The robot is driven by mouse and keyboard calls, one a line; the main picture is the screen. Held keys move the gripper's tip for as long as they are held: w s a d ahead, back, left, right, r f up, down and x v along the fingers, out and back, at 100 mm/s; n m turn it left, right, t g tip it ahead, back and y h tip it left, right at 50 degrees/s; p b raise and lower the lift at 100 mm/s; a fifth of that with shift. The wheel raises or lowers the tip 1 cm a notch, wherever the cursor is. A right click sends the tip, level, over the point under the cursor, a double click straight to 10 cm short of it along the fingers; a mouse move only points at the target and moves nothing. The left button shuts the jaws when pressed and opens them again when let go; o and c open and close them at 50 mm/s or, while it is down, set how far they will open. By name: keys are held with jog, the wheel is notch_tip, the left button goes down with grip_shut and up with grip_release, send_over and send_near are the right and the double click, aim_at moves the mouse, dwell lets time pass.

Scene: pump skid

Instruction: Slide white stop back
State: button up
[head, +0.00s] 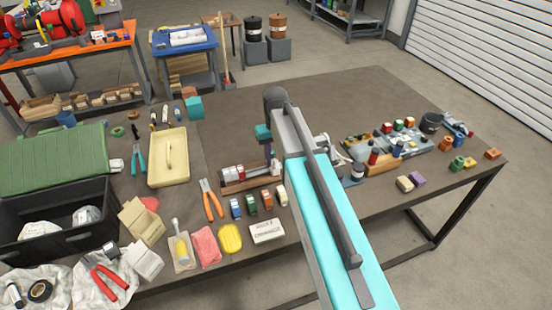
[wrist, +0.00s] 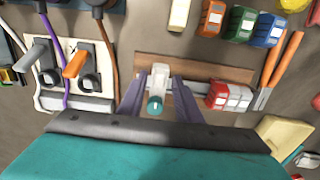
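The white stop (wrist: 157,78) is a small pale block with a teal end, on a rail with a brown wooden base (wrist: 205,68) in the wrist view. My gripper (wrist: 160,84) is open, with one purple finger on each side of the stop. Gaps show between the fingers and the stop. Red and white blocks (wrist: 230,97) sit on the same rail to the right. In the head view, the rail's wooden base (head: 240,187) and the red and white blocks (head: 232,172) show left of my gripper (head: 268,154). My arm hides part of that area.
Several small coloured blocks (head: 252,204) stand in front of the rail. Orange-handled pliers (head: 210,199) lie to its left. In the wrist view, a lever panel (wrist: 75,75) with purple and brown cables is close on the left. The back of the table (head: 330,95) is clear.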

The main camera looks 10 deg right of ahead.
jog(key=shift+a, duration=0.1)
jog(key=shift+r, duration=0.1)
notch_tip(320, 180, up, 14)
jog(key=p, duration=0.8)
jog(key=shift+f+p, duration=0.25)
jog(key=shift+p, duration=0.05)
dwell(0.6)
